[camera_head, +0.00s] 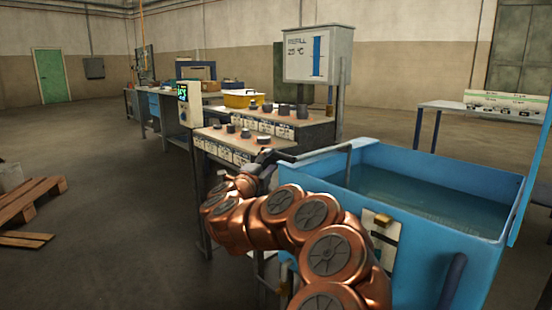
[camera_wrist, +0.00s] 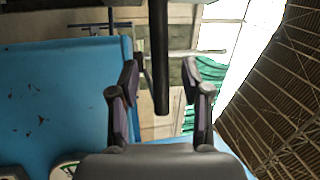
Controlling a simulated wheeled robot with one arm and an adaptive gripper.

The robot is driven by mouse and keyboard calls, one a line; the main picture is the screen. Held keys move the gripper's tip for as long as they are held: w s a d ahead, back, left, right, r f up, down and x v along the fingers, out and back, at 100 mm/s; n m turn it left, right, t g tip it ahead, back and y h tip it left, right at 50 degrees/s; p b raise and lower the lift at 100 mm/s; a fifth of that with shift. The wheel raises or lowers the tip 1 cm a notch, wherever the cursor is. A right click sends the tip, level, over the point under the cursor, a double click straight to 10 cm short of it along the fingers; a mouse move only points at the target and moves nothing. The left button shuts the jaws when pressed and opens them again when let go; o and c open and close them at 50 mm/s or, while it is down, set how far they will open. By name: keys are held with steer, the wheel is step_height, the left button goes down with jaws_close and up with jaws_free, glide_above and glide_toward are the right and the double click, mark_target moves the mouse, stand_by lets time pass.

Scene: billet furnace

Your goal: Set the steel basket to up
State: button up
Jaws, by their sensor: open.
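The blue tank (camera_head: 440,275) with still, dark water (camera_head: 410,195) stands at the right in the head view. I cannot make out a steel basket; anything under the water is hidden. My gripper (camera_wrist: 160,82) is open in the wrist view. A dark rod (camera_wrist: 159,50) with a rounded lower end shows between its fingers, with a gap on both sides. I cannot tell its depth relative to the fingertips. In the head view my copper-coloured arm largely hides the gripper, left of the tank.
A display post reading in °C (camera_head: 318,55) stands behind the tank. A bench with dark round pieces and a controller (camera_head: 189,103) is left of it. Wooden pallets (camera_head: 32,200) lie at far left. The floor between is clear. The tank wall (camera_wrist: 60,90) fills the wrist view's left.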

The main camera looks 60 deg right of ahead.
mark_target(276, 155)
steer(key=shift+b+x, duration=0.55)
steer(key=shift+x, duration=2)
steer(key=shift+w, duration=0.1)
jaws_close()
